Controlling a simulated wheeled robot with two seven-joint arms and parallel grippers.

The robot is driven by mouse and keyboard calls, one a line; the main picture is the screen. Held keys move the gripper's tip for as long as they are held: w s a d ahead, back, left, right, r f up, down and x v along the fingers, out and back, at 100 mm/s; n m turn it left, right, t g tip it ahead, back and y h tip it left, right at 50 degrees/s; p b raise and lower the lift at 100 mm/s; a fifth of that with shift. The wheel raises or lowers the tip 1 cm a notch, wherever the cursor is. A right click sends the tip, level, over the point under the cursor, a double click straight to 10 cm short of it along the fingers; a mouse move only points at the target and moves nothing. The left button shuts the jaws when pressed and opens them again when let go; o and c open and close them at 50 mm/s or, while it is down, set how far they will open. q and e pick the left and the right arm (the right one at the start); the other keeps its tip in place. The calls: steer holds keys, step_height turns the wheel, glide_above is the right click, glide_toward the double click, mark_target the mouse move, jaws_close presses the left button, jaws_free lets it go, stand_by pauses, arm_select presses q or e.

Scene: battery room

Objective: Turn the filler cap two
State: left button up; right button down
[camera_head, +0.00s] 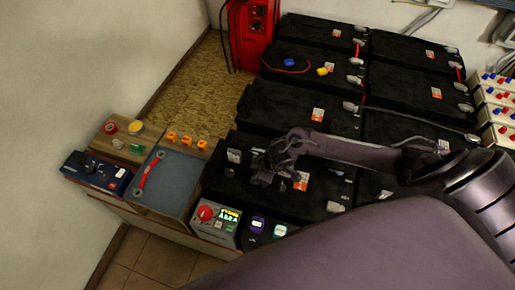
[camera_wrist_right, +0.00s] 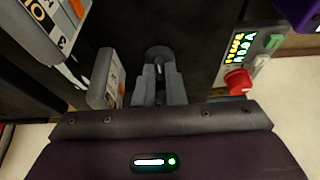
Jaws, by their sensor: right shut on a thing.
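The nearest battery (camera_head: 225,190) lies under my right gripper (camera_head: 265,178), which reaches in from the right, pointing down. In the right wrist view my gripper (camera_wrist_right: 161,78) has its two grey fingers close together around a dark grey round filler cap (camera_wrist_right: 158,52) on the battery's black top. The cap is partly hidden by the fingers, and no number is readable on it. A small dark cap (camera_head: 283,186) shows just right of the gripper in the head view. My left gripper is not in view.
A tester with a red knob (camera_head: 205,213) and a lit display stands at the battery's front edge. A red charger (camera_head: 250,30) stands behind. Red cables run between the batteries.

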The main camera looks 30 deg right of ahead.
steer(key=shift+w, duration=0.1)
steer(key=c, duration=1.5)
jaws_free()
steer(key=shift+r, duration=0.1)
steer(key=v, duration=0.7)
steer(key=shift+d+r, duration=0.15)
steer(key=shift+r, duration=0.1)
steer(key=shift+s, duration=0.25)
